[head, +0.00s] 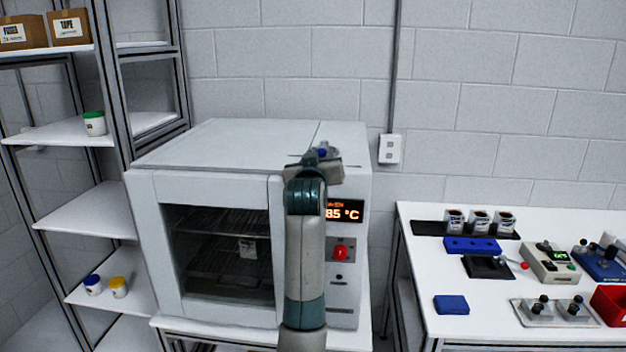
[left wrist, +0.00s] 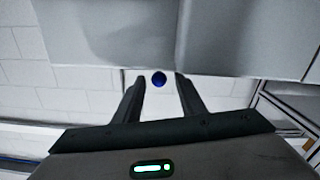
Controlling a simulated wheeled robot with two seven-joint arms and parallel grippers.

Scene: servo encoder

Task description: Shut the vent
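The oven (head: 235,150) is a large pale grey box with a glass door, and its display reads 85 °C. A small blue knob (head: 322,152), which looks like the vent's, shows at its top right. My left gripper (head: 322,158) is at the oven top, with my arm rising in front of the control panel. In the left wrist view the blue knob (left wrist: 159,79) sits between the two fingertips of the left gripper (left wrist: 160,85), with gaps on both sides. The gripper is open. The vent opening itself is hidden. My right gripper is not in view.
A shelf rack (head: 85,210) with jars and boxes stands left of the oven. A white workbench (head: 400,215) with several devices stands to the right. The oven top left of my gripper is clear. A red knob (head: 340,253) is on the oven panel beside my arm.

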